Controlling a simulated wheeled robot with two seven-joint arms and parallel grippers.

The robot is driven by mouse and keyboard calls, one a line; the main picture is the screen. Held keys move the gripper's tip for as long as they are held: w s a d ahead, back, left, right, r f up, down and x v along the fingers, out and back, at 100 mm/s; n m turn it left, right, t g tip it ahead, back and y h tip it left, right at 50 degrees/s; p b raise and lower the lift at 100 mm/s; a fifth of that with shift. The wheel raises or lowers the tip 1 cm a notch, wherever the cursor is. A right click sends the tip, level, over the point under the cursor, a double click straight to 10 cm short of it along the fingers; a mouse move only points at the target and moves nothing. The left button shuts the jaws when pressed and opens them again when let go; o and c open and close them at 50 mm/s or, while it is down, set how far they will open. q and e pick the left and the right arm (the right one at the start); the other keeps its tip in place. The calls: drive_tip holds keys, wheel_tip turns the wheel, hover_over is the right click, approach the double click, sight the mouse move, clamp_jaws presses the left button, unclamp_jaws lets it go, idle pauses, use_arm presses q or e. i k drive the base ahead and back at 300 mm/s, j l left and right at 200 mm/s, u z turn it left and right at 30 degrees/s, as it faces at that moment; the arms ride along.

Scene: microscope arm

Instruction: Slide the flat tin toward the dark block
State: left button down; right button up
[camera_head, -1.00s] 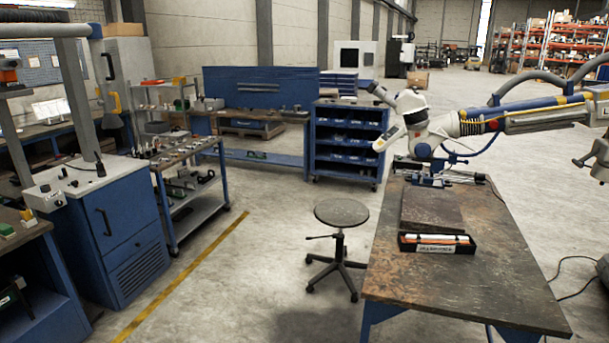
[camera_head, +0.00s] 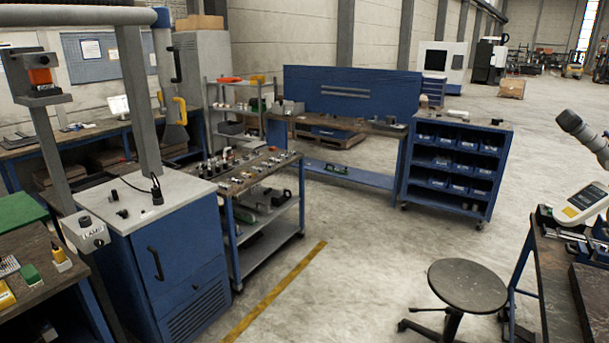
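I cannot make out a flat tin for certain in this view. A dark flat slab (camera_head: 592,290) lies on the worn table (camera_head: 553,280) at the right edge, cut off by the frame; I cannot tell if it is the dark block. On the left bench (camera_head: 40,262) stand a small green block (camera_head: 30,274) and yellow items (camera_head: 6,295), partly cut off. Neither of my grippers is in view.
A round stool (camera_head: 467,286) stands left of the right table. A blue cabinet (camera_head: 185,255) and a loaded trolley (camera_head: 262,190) stand at left. A blue bin rack (camera_head: 455,165) is farther back. The floor between them (camera_head: 350,260) is clear.

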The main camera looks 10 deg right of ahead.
sight(458, 114)
drive_tip(key=i+l+z, duration=0.1)
drive_tip(key=i, duration=0.9)
drive_tip(key=i+z, duration=0.1)
drive_tip(key=i, duration=0.85)
drive_tip(key=i+z, duration=0.1)
drive_tip(key=i, duration=0.9)
drive_tip(key=i+j+z, duration=0.1)
drive_tip(key=i, duration=0.9)
drive_tip(key=i+z, duration=0.4)
drive_tip(key=i, duration=0.45)
drive_tip(key=i+j+z, duration=0.15)
drive_tip(key=i+z, duration=0.25)
drive_tip(key=i, duration=0.45)
drive_tip(key=i+z, duration=0.1)
drive_tip(key=i, duration=0.75)
drive_tip(key=i+z, duration=0.15)
drive_tip(key=i, duration=0.65)
drive_tip(key=i+j+z, duration=0.8)
drive_tip(key=i, duration=0.2)
drive_tip(key=i+j+z, duration=0.4)
drive_tip(key=j, duration=0.2)
